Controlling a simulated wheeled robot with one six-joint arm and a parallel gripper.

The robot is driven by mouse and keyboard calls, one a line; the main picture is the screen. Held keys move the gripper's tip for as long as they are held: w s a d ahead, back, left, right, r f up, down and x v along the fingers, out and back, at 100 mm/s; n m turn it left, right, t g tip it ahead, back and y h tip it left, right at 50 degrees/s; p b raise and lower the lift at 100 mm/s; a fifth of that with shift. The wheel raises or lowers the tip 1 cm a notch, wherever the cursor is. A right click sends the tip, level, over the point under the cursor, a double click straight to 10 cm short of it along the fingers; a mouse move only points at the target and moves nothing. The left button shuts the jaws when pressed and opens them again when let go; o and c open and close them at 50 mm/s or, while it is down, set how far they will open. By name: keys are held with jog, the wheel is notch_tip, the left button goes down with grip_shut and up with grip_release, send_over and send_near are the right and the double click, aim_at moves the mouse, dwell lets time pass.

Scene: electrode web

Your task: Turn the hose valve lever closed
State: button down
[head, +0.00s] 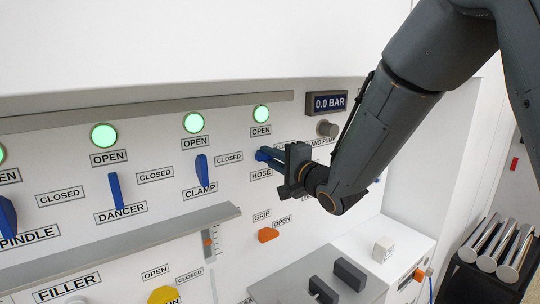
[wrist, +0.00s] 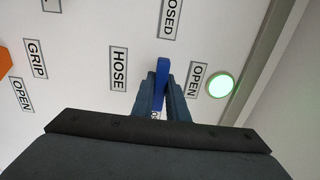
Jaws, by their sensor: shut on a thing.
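The blue hose valve lever (head: 263,154) is on the white panel, above the HOSE label (head: 261,174) and below an OPEN label (head: 261,131). My gripper (head: 279,160) reaches it from the right and covers part of it. In the wrist view the lever (wrist: 162,70) stands between the two fingers of my gripper (wrist: 160,97), which are shut on it. The lever's exact angle is hard to tell. The round hose lamp (head: 261,113) glows green.
The blue clamp lever (head: 202,170) and dancer lever (head: 115,190) are to the left, under green lamps. A display (head: 327,103) reads 0.0 BAR above a grey knob (head: 327,129). An orange grip knob (head: 268,235) sits below my gripper. A grey ledge (head: 130,239) juts out at lower left.

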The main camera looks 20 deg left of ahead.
dwell(0.5)
jog(key=c, duration=1.7)
grip_release()
jog(key=shift+s+a, duration=0.1)
jog(key=shift+c, duration=0.2)
jog(key=b+v, duration=0.2)
jog(key=v, duration=0.6)
